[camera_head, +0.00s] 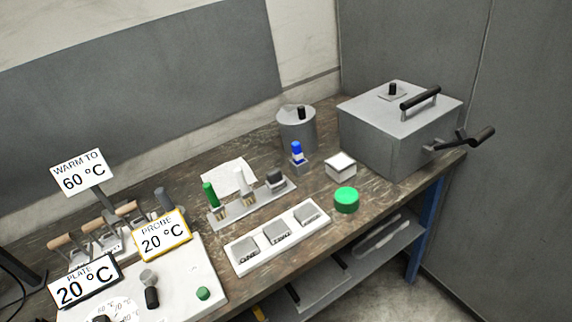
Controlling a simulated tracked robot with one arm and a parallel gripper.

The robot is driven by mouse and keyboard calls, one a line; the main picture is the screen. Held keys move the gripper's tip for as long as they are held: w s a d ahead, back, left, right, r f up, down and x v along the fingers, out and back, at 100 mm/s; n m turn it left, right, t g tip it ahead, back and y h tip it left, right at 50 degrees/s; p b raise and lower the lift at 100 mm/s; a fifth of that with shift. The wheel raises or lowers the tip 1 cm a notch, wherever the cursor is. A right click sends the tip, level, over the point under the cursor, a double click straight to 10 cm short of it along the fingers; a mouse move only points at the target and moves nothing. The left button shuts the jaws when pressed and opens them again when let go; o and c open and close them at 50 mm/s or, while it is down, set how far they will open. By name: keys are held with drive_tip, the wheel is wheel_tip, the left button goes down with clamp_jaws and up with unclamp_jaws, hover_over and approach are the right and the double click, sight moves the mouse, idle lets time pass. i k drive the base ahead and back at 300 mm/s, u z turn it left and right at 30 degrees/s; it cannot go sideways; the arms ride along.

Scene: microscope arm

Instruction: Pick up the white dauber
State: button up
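The white dauber (239,184) stands upright in a grey rack (264,200) on the workbench, near the middle of the view. Its white handle points up and its lower end is tan and bristle-like. A green dauber (209,194) stands to its left in the same rack. A dark grey block-shaped piece (275,178) sits in the rack to its right. A white sheet (222,175) lies behind the rack. My gripper is not in view.
A white three-compartment tray (236,250) and a green round lid (346,200) are in front. A blue-topped item (297,152), grey canister (298,130) and large lidded box (400,125) stand behind and right. A hotplate panel with signs (180,280) is at left.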

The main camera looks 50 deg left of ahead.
sight(245, 192)
drive_tip(key=u, duration=0.5)
drive_tip(key=i, duration=1.3)
drive_tip(key=u, duration=0.9)
